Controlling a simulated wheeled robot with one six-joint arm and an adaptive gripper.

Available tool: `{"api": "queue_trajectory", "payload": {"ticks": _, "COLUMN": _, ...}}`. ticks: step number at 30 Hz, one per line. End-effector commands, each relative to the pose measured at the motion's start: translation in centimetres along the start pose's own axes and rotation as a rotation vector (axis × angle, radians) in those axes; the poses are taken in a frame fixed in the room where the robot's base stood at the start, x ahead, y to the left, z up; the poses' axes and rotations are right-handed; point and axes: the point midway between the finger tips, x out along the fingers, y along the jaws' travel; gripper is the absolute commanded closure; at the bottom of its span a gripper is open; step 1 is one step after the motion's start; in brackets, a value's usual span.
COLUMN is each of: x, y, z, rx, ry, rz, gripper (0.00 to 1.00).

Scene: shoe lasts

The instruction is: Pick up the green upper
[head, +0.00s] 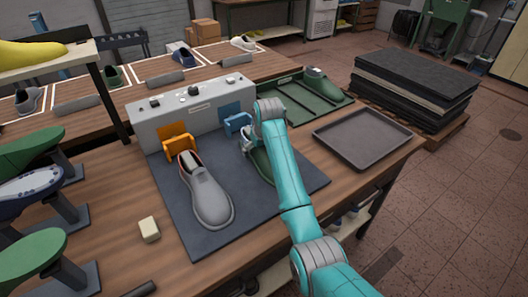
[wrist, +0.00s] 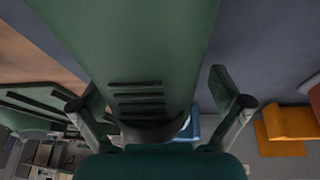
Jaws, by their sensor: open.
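The green upper (head: 259,164) lies on the dark mat, right of the grey shoe, and my arm hides much of it in the head view. In the wrist view the green upper (wrist: 145,45) fills the upper middle, with several dark slots across it and a dark opening at its near end. My gripper (wrist: 155,92) is open, with one finger on each side of the upper. Gaps show beside it, and I cannot tell whether either finger touches. In the head view my gripper (head: 247,140) is mostly hidden by my wrist.
A grey shoe (head: 207,193) stands on the mat (head: 188,235) by an orange bracket (head: 178,140). A grey machine box (head: 195,112) stands behind. A green rack tray (head: 285,103) and an empty grey tray (head: 362,137) lie right. Green and blue shoe forms stand left.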

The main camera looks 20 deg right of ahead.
Motion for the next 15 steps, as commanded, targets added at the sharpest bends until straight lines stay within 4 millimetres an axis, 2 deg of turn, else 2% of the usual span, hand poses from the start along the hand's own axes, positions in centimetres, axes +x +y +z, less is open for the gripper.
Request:
{"api": "queue_trajectory", "payload": {"ticks": 2, "x": -0.02, "y": 0.0, "z": -0.01, "rx": 0.0, "ry": 0.0, "rz": 0.0, "gripper": 0.03}}
{"api": "queue_trajectory", "payload": {"ticks": 9, "x": -0.02, "y": -0.01, "z": 0.0, "rx": 0.0, "ry": 0.0, "rz": 0.0, "gripper": 0.61}}
{"api": "queue_trajectory", "payload": {"ticks": 15, "x": -0.01, "y": -0.01, "z": 0.02, "rx": 0.0, "ry": 0.0, "rz": 0.0, "gripper": 0.61}}
